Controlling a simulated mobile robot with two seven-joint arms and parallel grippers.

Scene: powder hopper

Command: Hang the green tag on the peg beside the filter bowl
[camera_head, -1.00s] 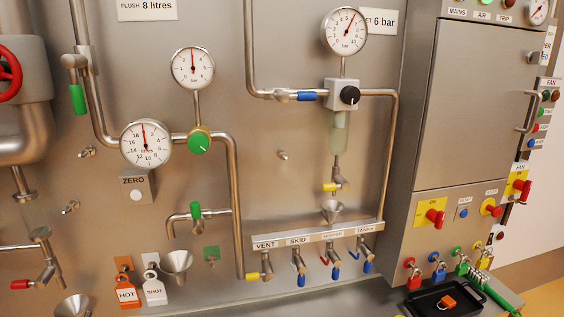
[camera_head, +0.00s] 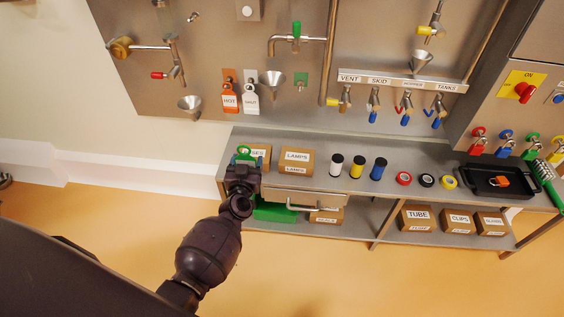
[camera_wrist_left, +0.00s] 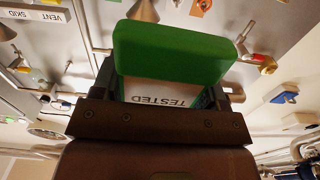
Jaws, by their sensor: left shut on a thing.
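The green tag (camera_head: 244,153) is in my left gripper (camera_head: 243,167), in front of the boxes on the bench shelf. In the left wrist view the green tag (camera_wrist_left: 172,52) stands up between the fingers of my left gripper (camera_wrist_left: 160,92). A white label reading TESTED shows upside down on it, and its lower part is hidden by the gripper. A bare peg (camera_head: 193,17) sticks out of the panel at the upper left. Another peg with a green square behind it (camera_head: 301,81) is right of a funnel. I cannot make out the filter bowl now. My right gripper is not in view.
An orange HOT tag (camera_head: 230,98) and a white SHUT tag (camera_head: 250,101) hang left of the funnel (camera_head: 273,80). A bench shelf (camera_head: 320,172) carries boxes, cylinders, tape rolls and a black tray (camera_head: 468,180). Below it is a drawer (camera_head: 305,198). The floor in front is clear.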

